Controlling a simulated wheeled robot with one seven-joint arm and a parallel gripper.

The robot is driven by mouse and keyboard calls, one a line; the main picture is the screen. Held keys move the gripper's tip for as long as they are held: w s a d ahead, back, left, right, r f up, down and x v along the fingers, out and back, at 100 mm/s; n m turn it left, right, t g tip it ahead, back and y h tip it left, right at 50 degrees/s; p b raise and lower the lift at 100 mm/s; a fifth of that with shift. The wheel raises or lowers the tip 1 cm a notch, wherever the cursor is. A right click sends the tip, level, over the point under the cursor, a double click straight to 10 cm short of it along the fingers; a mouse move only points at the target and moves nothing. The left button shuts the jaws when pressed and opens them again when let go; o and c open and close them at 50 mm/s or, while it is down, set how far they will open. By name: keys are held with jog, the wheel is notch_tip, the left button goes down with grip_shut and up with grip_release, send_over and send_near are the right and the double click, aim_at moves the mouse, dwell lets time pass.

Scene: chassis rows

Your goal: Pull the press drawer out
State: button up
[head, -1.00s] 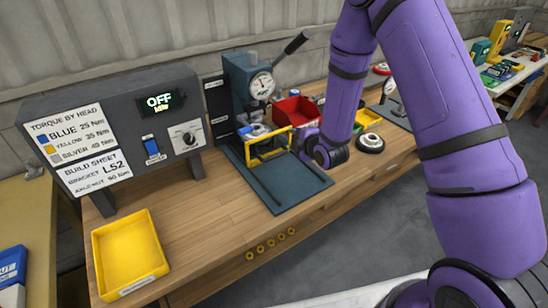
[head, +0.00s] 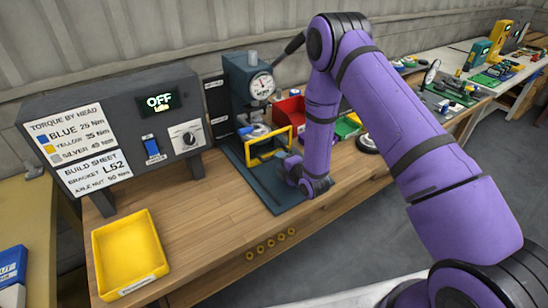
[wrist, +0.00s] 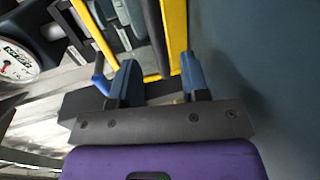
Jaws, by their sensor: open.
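The press (head: 247,90) is a blue-grey machine with a round dial gauge and a dark lever, at the back of the wooden bench. A yellow frame (head: 251,161) stands at its front, above a dark base plate with rails (head: 262,187). I cannot tell which part is the drawer itself. My gripper (head: 285,160) is at the right side of the yellow frame, partly hidden by my wrist. In the wrist view my gripper (wrist: 160,78) is open, and a yellow bar (wrist: 174,38) appears between its blue fingers. I see no grip on it; contact is unclear.
A torque controller (head: 120,130) reading OFF and a yellow tray (head: 128,252) stand on the left of the bench. A red bin (head: 290,109) and a green bin (head: 347,126) are behind my arm. The bench front-centre (head: 200,225) is clear.

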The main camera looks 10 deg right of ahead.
jog(key=shift+x, duration=2.45)
grip_shut()
